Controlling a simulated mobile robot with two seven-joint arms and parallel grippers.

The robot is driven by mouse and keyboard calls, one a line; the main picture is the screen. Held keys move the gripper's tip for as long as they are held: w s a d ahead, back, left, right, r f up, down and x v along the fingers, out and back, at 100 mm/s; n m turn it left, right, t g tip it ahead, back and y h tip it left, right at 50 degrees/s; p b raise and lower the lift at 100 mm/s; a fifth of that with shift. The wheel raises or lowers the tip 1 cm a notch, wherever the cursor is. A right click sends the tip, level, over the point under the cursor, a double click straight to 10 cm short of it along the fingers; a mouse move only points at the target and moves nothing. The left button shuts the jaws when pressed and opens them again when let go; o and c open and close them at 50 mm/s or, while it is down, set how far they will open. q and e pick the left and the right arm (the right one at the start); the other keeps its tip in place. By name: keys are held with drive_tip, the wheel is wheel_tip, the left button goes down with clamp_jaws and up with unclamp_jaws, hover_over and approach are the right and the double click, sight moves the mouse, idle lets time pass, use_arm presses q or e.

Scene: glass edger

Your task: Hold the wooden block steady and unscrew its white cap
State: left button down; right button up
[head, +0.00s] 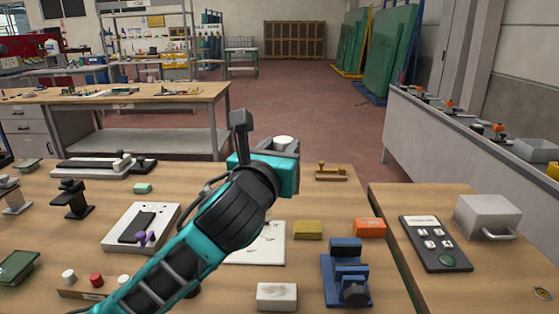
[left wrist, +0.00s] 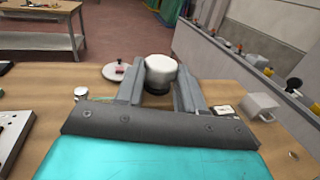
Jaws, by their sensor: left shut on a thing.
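My left gripper (head: 275,150) is raised over the far part of the table and is shut on a white round cap (head: 284,140). In the left wrist view the white cap (left wrist: 161,69) stands between the two fingers, with a dark part below it. Whether anything is attached under that dark part is hidden. A low wooden block (head: 76,294) lies at the near left of the table, partly cut off by my left arm. A white knob (head: 69,276), a red knob (head: 96,280) and a pale knob (head: 123,280) stand on it. My right gripper is in neither view.
A blue clamp-like fixture (head: 346,272), a white block (head: 277,296), a yellow block (head: 308,229) and an orange block (head: 370,228) stand right of my arm. A button panel (head: 435,243) and a grey box (head: 487,216) are on the right table.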

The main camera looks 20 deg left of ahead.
use_arm(q)
drive_tip(key=c, duration=1.3)
unclamp_jaws()
clamp_jaws()
